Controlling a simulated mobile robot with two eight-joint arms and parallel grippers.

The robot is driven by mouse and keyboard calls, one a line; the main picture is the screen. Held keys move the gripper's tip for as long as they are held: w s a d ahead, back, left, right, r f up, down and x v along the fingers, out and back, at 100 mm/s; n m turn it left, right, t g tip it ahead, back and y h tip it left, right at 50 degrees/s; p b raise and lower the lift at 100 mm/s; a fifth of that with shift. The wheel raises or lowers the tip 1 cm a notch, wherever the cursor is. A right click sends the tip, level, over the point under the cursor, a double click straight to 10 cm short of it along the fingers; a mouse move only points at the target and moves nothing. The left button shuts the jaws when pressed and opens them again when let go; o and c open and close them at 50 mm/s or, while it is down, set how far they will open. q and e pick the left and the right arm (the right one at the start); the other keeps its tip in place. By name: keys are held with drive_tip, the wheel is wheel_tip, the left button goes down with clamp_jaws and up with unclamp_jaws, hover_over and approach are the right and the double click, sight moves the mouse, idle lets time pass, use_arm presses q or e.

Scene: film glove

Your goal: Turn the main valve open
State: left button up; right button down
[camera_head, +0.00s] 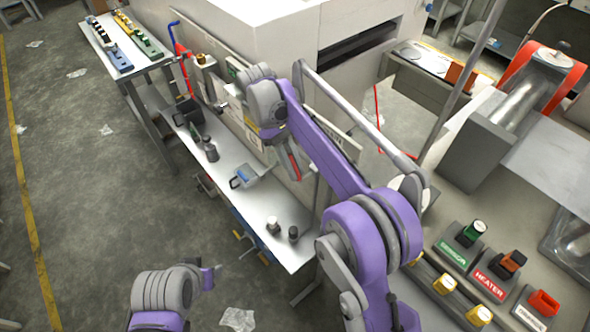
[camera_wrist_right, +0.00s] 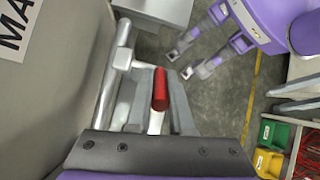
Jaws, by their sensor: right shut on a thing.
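The main valve's lever has a red handle (camera_wrist_right: 160,90) on a silver pipe fitting (camera_wrist_right: 123,58), beside a grey panel lettered "MA" (camera_wrist_right: 18,25), the rest cut off. My right gripper (camera_wrist_right: 157,104) is shut on the red handle, with its grey fingers on either side of it. In the head view, the red handle (camera_head: 294,164) shows just below my right wrist, and the fingers are mostly hidden. My left gripper (camera_wrist_right: 190,62) shows in the right wrist view with two fingers apart, empty and clear of the valve.
A long metal bench (camera_head: 262,200) with dark bottles and a blue-grey box (camera_head: 244,177) runs below the panel. A control desk with green (camera_head: 463,245), red and white labelled switches stands at right. Green (camera_wrist_right: 274,133) and yellow bins show at right in the wrist view. Floor at left is mostly clear.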

use_arm(q)
drive_tip(key=shift+f, duration=0.15)
use_arm(e)
drive_tip(key=c, duration=0.8)
unclamp_jaws()
drive_tip(key=shift+r, duration=0.1)
